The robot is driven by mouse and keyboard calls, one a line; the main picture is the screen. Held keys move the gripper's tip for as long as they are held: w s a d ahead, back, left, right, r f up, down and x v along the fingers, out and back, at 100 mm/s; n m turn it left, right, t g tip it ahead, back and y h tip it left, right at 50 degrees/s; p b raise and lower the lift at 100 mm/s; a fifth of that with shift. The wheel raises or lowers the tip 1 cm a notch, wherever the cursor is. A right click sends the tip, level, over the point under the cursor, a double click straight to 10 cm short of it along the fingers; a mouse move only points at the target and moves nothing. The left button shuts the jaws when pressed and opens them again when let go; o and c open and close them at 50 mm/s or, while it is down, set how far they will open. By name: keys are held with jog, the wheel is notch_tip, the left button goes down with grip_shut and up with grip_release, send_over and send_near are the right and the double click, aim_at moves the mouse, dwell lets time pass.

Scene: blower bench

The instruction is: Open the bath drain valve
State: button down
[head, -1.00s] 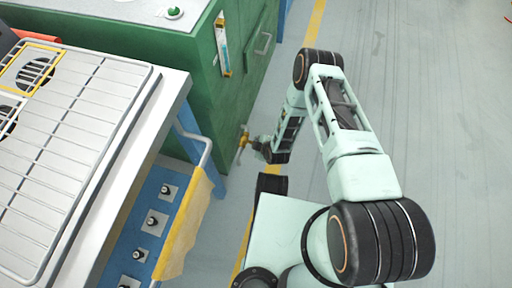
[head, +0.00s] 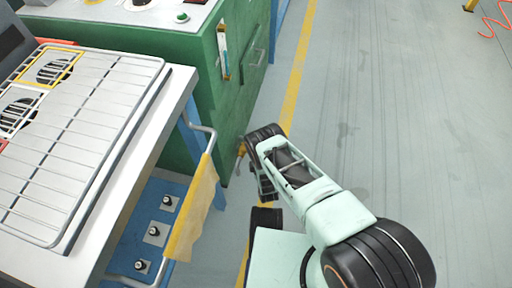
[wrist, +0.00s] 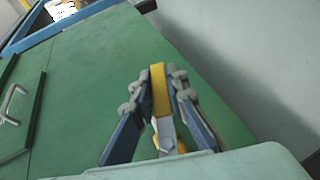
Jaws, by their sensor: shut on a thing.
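The drain valve has a yellow lever (wrist: 159,92) and a pale metal body (wrist: 166,130), seen in the wrist view against the green bath cabinet (wrist: 90,85). My gripper (wrist: 161,76) is shut on the yellow lever, with one finger on each side of it. In the head view a small yellow part of the valve (head: 241,149) shows low at the corner of the green cabinet (head: 229,105). There my own arm hides the gripper and most of the valve. The lever lies nearly upright in the wrist picture.
A white bench (head: 184,82) with a wire rack (head: 75,135) stands at the left. Its bent rail (head: 208,133) carries a yellow cloth (head: 192,212) close to my arm.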

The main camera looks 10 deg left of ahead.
jog(key=shift+w+r+t, duration=0.1)
jog(key=shift+r+t, duration=0.25)
jog(key=shift+t, duration=0.15)
jog(key=c, duration=1.9)
grip_release()
